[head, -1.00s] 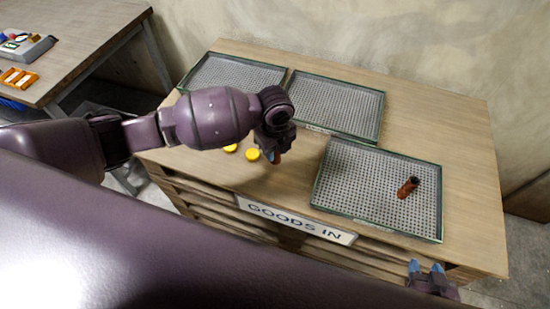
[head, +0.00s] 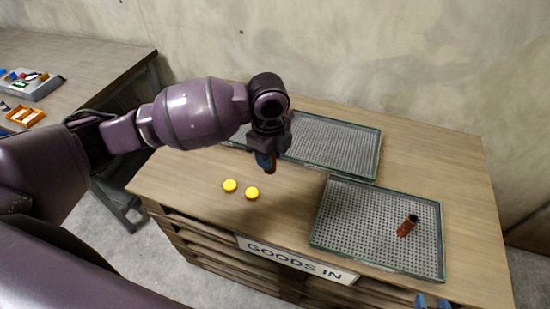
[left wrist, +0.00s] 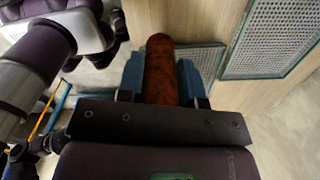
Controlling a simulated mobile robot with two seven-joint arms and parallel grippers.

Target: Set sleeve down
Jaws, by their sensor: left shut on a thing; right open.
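My left gripper (head: 266,163) is shut on a reddish-brown sleeve, which shows clearly as a cylinder (left wrist: 161,72) between blue fingertips in the left wrist view. In the head view the gripper hides most of this sleeve. It appears above the table, near the front of the back trays; the height is hard to judge. A second reddish-brown piece with a black end (head: 407,227) lies in the front right tray (head: 322,232). My right gripper (head: 432,301) is open at the bottom edge of the head view, only its blue fingertips showing.
Two yellow discs (head: 230,185) lie on the wooden table (head: 200,215) in front of my left gripper. A back tray (head: 340,148) is partly hidden by my left arm. A side table (head: 75,60) with small parts stands at left. Bare wood lies left of the front tray.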

